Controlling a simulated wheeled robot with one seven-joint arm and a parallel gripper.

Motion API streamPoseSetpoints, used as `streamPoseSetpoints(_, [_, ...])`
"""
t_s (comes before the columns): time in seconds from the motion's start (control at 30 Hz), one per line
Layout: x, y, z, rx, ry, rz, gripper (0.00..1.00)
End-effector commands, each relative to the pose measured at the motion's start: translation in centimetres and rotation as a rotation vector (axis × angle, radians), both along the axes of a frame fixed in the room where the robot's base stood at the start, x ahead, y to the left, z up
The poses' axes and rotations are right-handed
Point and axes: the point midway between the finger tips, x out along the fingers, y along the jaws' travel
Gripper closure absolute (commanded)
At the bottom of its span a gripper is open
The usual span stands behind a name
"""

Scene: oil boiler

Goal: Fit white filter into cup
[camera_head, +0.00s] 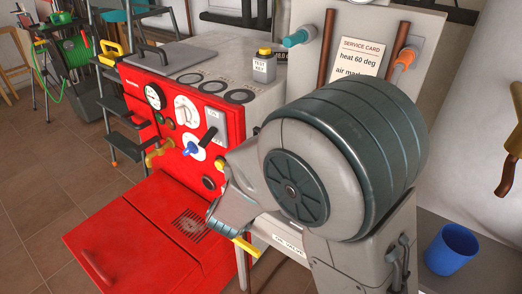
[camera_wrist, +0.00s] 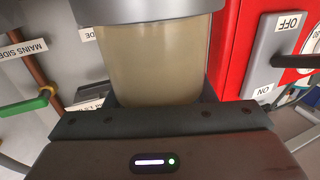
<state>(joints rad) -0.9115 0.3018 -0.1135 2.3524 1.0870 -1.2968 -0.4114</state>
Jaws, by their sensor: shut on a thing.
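In the wrist view a smooth, cloudy beige cylinder (camera_wrist: 160,65) stands against a wider grey round part (camera_wrist: 150,10) at the top of the picture. The cylinder looks like the filter cup, but I cannot tell for sure. My gripper (camera_wrist: 160,98) is shut on it, with dark finger edges on both sides of its near end. I cannot tell whether the cylinder is fixed to the grey part or only touching it. I cannot make out a separate white filter in either view. In the head view my arm hides the gripper and what it holds.
The red boiler (camera_head: 175,215) fills the centre left, with dials and a switch panel (camera_wrist: 280,55) close to the gripper. A yellow lever (camera_head: 246,247) sticks out low beside my arm. A blue open container (camera_head: 452,250) stands at right. A green-handled valve (camera_wrist: 25,106) is at left.

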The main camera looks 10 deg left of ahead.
Motion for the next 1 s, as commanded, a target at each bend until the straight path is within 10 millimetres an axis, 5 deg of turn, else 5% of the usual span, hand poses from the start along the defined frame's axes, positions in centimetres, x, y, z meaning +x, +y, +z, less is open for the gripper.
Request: streamPoseSetpoints(1.0, [0.0, 0.0, 3.9, 0.001, -0.001, 0.0, 0.77])
